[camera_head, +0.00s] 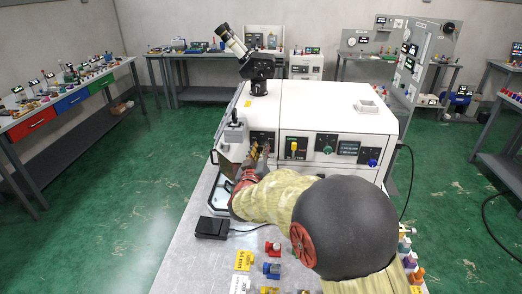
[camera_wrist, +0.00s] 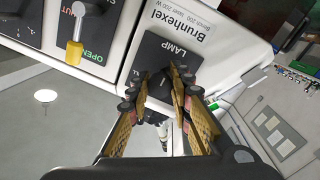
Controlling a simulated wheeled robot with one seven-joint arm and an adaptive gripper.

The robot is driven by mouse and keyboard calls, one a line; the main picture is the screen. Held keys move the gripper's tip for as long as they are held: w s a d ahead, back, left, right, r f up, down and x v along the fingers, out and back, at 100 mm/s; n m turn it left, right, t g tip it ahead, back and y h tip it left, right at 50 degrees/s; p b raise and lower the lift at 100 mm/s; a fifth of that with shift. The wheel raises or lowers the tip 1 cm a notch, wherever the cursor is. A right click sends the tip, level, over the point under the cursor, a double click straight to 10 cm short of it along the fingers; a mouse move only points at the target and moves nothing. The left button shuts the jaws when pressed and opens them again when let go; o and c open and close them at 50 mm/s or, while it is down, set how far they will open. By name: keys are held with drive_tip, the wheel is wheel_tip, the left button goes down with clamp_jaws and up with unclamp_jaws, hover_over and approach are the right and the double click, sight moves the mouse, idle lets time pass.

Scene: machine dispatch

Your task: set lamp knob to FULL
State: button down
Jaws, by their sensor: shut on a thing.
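The lamp knob (camera_wrist: 159,86) is dark and sits on a black panel labelled LAMP (camera_wrist: 176,52), under the name Brunhexel, in the wrist view. My gripper (camera_wrist: 160,92) has its ribbed yellow-brown fingers on either side of the knob, shut on it. The fingers hide most of the knob and most of its scale, so its pointer setting cannot be read. In the head view my gripper (camera_head: 259,152) is at the left of the white machine's front (camera_head: 312,170), and the knob is hidden there.
A yellow-handled knob (camera_head: 294,147) marked SHUT and OPEN is beside the lamp panel. A green knob (camera_head: 328,150), a small display (camera_head: 349,148) and a blue knob (camera_head: 373,163) are farther right. A black pedal (camera_head: 212,227) and small coloured parts are on the bench in front.

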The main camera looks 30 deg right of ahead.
drive_tip(key=shift+m, duration=0.3)
drive_tip(key=m+b, duration=0.4)
drive_tip(key=m, duration=0.1)
drive_tip(key=shift+f, duration=0.2)
drive_tip(key=m+b, duration=0.4)
drive_tip(key=m, duration=0.1)
drive_tip(key=shift+r+m+y, duration=0.1)
drive_tip(key=shift+m+y, duration=0.3)
idle(0.4)
drive_tip(key=c, duration=1.6)
unclamp_jaws()
drive_tip(key=shift+r, duration=0.1)
drive_tip(key=shift+c, duration=0.2)
drive_tip(key=shift+o, duration=0.3)
